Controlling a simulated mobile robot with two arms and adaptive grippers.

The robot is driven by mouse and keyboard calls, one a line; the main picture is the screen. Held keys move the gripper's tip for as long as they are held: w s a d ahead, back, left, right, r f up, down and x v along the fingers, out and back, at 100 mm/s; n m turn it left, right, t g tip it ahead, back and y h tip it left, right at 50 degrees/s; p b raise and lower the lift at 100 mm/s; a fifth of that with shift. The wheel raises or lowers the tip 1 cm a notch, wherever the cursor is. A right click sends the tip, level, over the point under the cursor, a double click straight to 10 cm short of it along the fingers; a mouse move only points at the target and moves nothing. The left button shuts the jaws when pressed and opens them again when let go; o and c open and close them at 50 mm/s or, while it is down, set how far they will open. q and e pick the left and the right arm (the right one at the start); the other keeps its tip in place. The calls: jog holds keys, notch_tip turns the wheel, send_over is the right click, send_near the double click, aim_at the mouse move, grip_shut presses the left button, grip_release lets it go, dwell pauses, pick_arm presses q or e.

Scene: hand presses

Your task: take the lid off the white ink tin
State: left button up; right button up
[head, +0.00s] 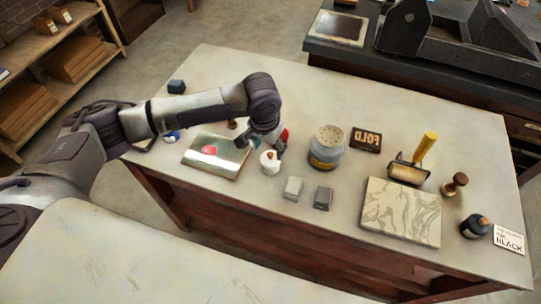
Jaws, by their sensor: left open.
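The white ink tin (270,163) stands upright near the front edge of the light tabletop, left of centre. A small white top with a knob shows on it; I cannot tell a seam between lid and tin. My left gripper (266,147) points down just above the tin, with its fingers open. Its fingertips are close to the tin's top; I cannot tell whether they touch it. The gripper hides part of the area behind the tin. My right gripper is not in view.
An ink slab (213,165) with a red patch lies just left of the tin. Two grey blocks (293,188) sit in front to the right. A large perforated-top can (327,147), a yellow-handled roller (424,147) and a marble slab (402,211) stand farther right.

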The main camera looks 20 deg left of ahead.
aim_at(270, 155)
pick_arm(q)
jog(key=f, duration=0.2)
jog(key=w+f, duration=0.1)
jog(key=f, duration=0.1)
jog(key=shift+f+p, duration=0.2)
jog(key=shift+p, duration=0.2)
jog(key=shift+c, duration=0.2)
jog(key=shift+s, duration=0.1)
jog(key=c, duration=1.2)
